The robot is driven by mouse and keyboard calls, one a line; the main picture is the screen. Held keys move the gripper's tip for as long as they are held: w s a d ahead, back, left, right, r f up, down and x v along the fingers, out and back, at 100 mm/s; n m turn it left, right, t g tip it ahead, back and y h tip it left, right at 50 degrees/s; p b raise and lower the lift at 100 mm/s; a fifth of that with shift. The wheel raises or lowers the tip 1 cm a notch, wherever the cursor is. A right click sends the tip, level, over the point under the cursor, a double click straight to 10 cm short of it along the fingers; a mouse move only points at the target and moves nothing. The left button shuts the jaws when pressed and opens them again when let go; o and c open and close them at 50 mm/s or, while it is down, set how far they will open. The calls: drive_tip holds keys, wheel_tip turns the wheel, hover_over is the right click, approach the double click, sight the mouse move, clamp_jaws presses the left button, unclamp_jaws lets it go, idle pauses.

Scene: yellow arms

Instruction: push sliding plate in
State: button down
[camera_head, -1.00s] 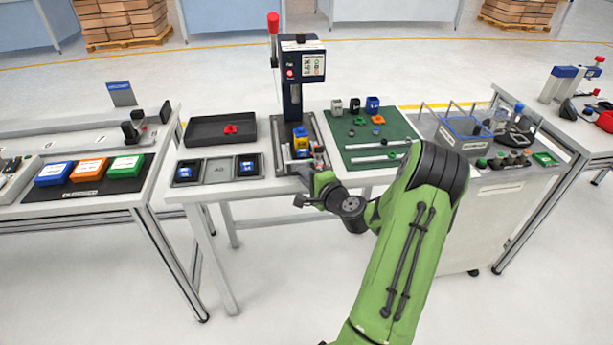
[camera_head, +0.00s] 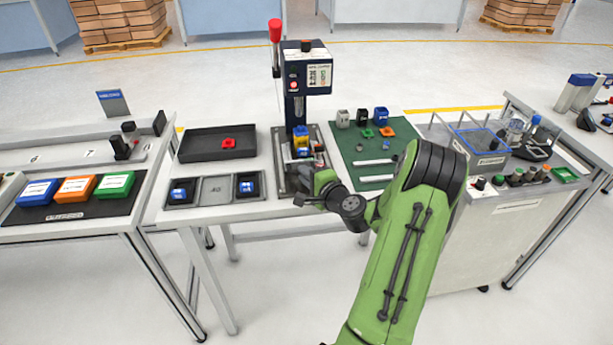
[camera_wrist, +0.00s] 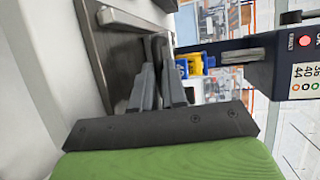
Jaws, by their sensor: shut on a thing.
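The press (camera_head: 306,72) is dark blue with a red-knobbed lever and stands at the back of the middle bench. On its grey base, the sliding plate (camera_head: 291,163) lies under the press head, partly hidden by my gripper. A yellow and blue part (camera_head: 301,135) sits upright there; its yellow and blue also show in the wrist view (camera_wrist: 190,66). My gripper (camera_head: 318,160) is low at the front of the press base. In the wrist view its fingers (camera_wrist: 158,66) are closed together on a dark piece, which looks like the plate's handle. The contact is largely hidden.
A dark tray (camera_head: 217,141) with a red part is left of the press. A grey holder (camera_head: 215,190) with blue parts lies in front of it. A green mat (camera_head: 350,152) with small parts and white rails is close on the right. Clear bins (camera_head: 483,150) stand farther right.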

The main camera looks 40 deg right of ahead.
drive_tip(key=shift+s+a, duration=0.15)
drive_tip(key=shift+s, duration=0.1)
drive_tip(key=c, duration=1.2)
unclamp_jaws()
drive_tip(key=shift+w, duration=0.1)
drive_tip(key=shift+o, duration=0.2)
drive_tip(key=b+v, duration=0.5)
drive_tip(key=v, duration=1)
drive_tip(key=shift+s+b, duration=0.4)
drive_tip(key=shift+a+r, duration=0.1)
